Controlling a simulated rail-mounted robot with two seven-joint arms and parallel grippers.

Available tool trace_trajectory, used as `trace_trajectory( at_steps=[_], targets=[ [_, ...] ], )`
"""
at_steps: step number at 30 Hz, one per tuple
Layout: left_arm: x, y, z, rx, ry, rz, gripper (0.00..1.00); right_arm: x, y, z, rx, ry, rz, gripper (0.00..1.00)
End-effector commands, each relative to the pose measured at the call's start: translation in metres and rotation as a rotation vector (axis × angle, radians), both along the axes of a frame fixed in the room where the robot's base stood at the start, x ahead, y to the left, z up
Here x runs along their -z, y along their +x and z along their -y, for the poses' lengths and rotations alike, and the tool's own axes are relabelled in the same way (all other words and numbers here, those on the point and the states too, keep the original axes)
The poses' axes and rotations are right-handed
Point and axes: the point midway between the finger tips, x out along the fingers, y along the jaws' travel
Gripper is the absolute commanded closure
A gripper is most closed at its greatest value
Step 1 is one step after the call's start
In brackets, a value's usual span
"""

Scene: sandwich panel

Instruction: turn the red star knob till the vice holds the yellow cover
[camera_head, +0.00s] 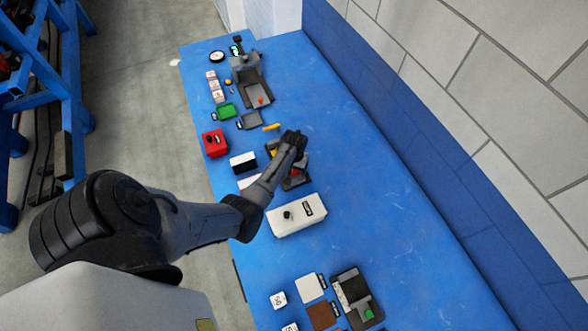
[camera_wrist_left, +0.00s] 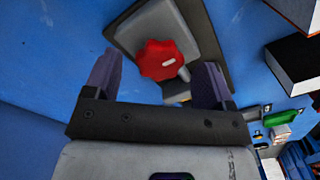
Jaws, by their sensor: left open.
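The red star knob (camera_wrist_left: 158,60) shows large in the left wrist view, on the grey vice body (camera_wrist_left: 180,20). In the head view the vice (camera_head: 297,182) is partly hidden behind my left gripper (camera_head: 293,138). My left gripper is open, and its two dark fingers stand to either side of the knob in the wrist view, with visible gaps and no grip on it. A narrow yellow piece (camera_head: 271,127) lies just beyond the vice; I cannot tell whether it is the cover. What sits between the vice jaws is hidden. My right gripper is out of view.
A white box with a black knob (camera_head: 297,215) stands nearer than the vice. A black-and-white box (camera_head: 243,162) and a red box (camera_head: 214,143) stand to the left. The blue table is clear on the right.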

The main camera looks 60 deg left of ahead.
Motion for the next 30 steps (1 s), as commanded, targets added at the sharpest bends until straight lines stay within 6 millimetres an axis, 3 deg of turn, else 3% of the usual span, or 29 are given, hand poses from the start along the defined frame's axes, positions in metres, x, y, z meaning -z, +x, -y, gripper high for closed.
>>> trace_trajectory(
  at_steps=[15, 30],
  targets=[
    [0.0099, 0.0001, -0.0001, 0.0, 0.001, 0.001, 0.24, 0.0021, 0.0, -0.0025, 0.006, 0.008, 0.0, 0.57],
    [0.0098, 0.0001, -0.0001, 0.0, 0.001, 0.001, 0.71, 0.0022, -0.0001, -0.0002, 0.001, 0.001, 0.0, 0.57]
  ],
)
